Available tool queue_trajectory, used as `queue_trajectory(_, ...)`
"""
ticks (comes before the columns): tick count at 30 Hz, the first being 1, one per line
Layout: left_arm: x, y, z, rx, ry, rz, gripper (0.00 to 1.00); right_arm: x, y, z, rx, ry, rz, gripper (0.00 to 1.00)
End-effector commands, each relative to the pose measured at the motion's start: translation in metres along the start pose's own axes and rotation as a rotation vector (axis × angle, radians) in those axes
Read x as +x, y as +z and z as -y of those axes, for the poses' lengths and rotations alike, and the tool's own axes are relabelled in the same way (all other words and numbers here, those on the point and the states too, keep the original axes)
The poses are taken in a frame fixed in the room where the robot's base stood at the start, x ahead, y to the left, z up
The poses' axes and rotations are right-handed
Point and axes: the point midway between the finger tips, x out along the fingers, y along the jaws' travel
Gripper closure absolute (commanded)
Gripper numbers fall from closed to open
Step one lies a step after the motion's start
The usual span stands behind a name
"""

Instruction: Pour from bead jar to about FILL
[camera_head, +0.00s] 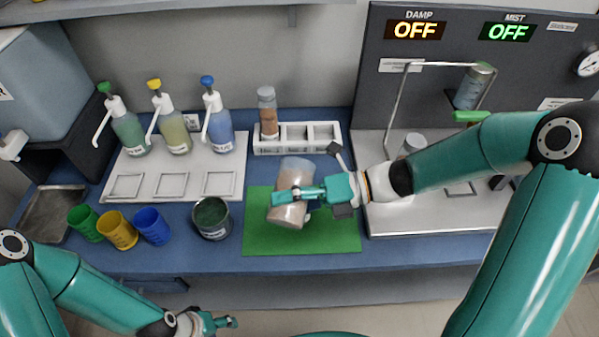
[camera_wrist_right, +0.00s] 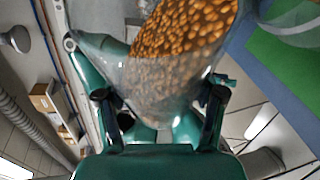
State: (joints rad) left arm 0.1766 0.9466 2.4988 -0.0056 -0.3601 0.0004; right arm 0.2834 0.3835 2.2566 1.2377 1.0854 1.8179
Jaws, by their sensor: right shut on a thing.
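My right gripper (camera_head: 300,193) is shut on a clear bead jar (camera_head: 294,172) above the green mat (camera_head: 260,238). The jar is tilted, with brown-orange beads inside. In the right wrist view the jar (camera_wrist_right: 150,75) lies between the fingers, its beads heaped toward the upper right. A clear rounded edge (camera_wrist_right: 290,22) shows beside it over the mat; I cannot tell whether beads are passing into it. A FILL mark is not readable. My left gripper (camera_head: 222,322) is low at the bottom edge, away from the objects; its jaws are too small to judge.
A dark green labelled cup (camera_head: 211,218) stands left of the mat, near blue (camera_head: 152,227), yellow (camera_head: 118,231) and green (camera_head: 85,222) cups. Pump bottles (camera_head: 172,130) stand behind. A white rack (camera_head: 258,145) holds another jar (camera_head: 267,112). A metal-framed station is at right.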

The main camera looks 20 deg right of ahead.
Motion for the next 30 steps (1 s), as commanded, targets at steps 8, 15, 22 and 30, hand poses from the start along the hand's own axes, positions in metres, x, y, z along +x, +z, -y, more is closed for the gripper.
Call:
queue_trajectory(8,-0.006,0.000,-0.002,0.000,0.000,0.000,0.44,-0.001,0.002,-0.002,0.016,0.008,-0.002,0.81)
queue_trajectory(15,-0.010,0.000,-0.004,0.000,0.000,0.000,0.44,-0.001,0.003,-0.004,0.029,0.014,-0.004,0.81)
queue_trajectory(22,-0.013,0.000,-0.005,0.000,0.000,0.000,0.44,-0.002,0.004,-0.004,0.042,0.019,-0.006,0.81)
queue_trajectory(30,-0.017,0.000,-0.006,0.000,0.000,0.000,0.44,-0.003,0.004,-0.005,0.057,0.025,-0.008,0.81)
